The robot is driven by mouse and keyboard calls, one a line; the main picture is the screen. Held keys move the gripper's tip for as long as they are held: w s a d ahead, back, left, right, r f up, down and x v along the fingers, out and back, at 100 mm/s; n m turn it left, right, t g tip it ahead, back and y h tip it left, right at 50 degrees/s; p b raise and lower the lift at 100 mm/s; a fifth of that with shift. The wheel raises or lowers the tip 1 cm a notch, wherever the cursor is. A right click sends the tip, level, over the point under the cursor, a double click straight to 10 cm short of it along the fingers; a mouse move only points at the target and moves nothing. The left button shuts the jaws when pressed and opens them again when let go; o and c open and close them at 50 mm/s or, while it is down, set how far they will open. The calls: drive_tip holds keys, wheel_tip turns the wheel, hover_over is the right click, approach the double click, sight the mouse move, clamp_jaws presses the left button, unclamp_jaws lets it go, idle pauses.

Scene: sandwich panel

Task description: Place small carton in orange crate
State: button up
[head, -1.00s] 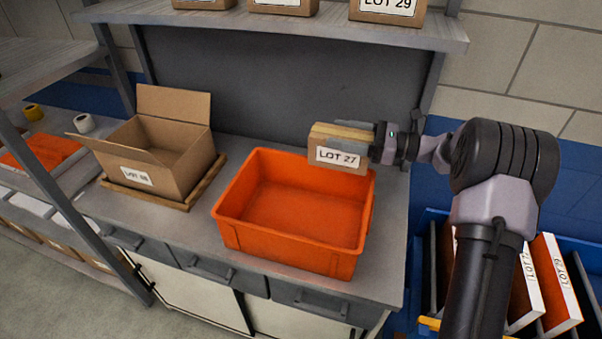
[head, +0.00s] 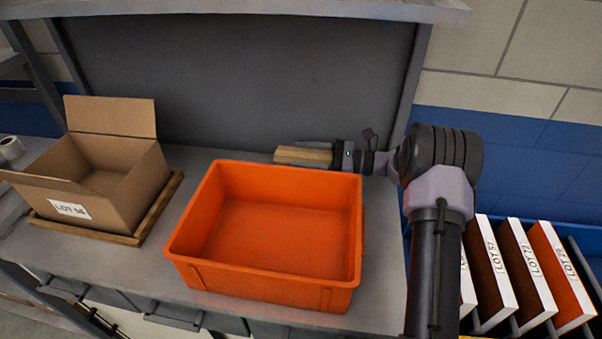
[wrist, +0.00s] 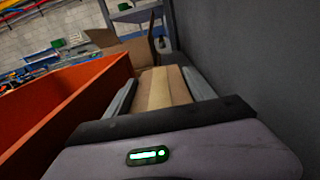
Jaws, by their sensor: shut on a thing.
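The small carton (head: 303,156) is a tan box with a lighter tape strip; in the head view only its top shows, just behind the back rim of the orange crate. The wrist view shows the carton (wrist: 163,90) between both fingers. My gripper (head: 308,151) is shut on it. The orange crate (head: 262,282) stands empty on the grey bench. Its wall (wrist: 70,105) rises to the left of the carton in the wrist view. The carton's lower part is hidden behind the crate's rim, so I cannot tell whether it touches the bench.
An open cardboard box (head: 128,189) sits on a wooden tray (head: 160,213) left of the crate. A grey back panel (head: 240,80) stands close behind the carton. A blue rack at right holds several upright boards (head: 524,270). Bare bench lies right of the crate (head: 384,235).

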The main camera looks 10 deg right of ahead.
drive_tip(key=shift+f, duration=0.9)
drive_tip(key=shift+f, duration=0.2)
drive_tip(key=o, duration=1.7)
drive_tip(key=shift+r, duration=0.1)
